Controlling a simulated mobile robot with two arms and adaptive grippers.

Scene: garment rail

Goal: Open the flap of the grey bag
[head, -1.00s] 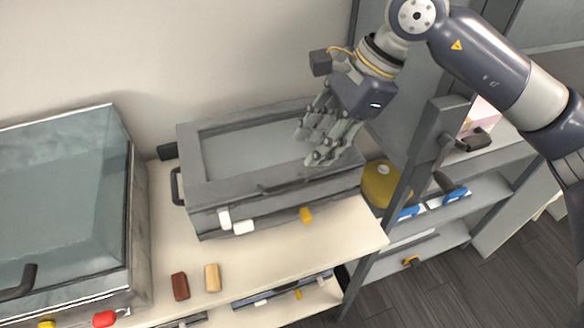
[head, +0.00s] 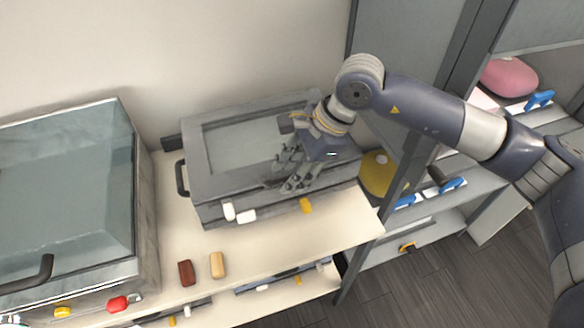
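No grey bag with a flap can be made out. A grey box-like case (head: 206,182) with a windowed lid (head: 230,146) stands on the pale bench, its lid lying flat and closed. My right gripper (head: 280,184) is over the right part of the lid's front edge, fingers pointing down and left. Its fingers cover the spot where the dark front handle sits, so I cannot tell whether they touch or grip it. My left gripper is not in view.
A large glass-topped case (head: 60,190) stands at left. A dark red block (head: 186,273) and a tan block (head: 217,265) lie on the pale bench (head: 300,240). A yellow round object (head: 376,172) and grey shelves (head: 480,190) are at right, with a pink object (head: 509,77).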

